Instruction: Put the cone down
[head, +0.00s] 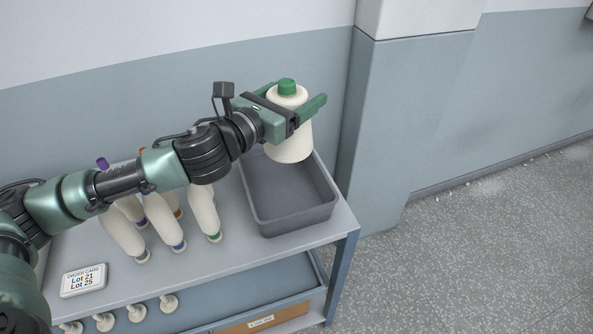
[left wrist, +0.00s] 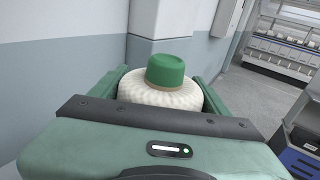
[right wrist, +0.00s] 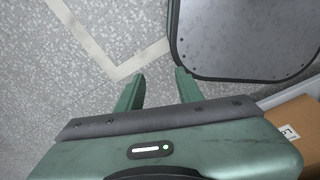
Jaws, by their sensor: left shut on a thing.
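My left gripper (head: 297,108) is shut on a cream yarn cone (head: 290,146) with a green top, and holds it upright above the far part of the grey tray (head: 290,222). The cone also shows between the fingers in the left wrist view (left wrist: 160,94), its green tip (left wrist: 166,70) towards me. The cone's lower end covers part of the tray's inside; the part that shows is empty. In the right wrist view my right gripper (right wrist: 156,80) is open and empty over the speckled floor.
Several cream cones (head: 163,222) with coloured ends stand on the table (head: 130,281) left of the tray, partly behind my left arm. An order card (head: 83,280) reads Lot 21, Lot 25. A wall pillar (head: 400,130) stands close behind the tray. A cardboard box (head: 262,318) sits on the lower shelf.

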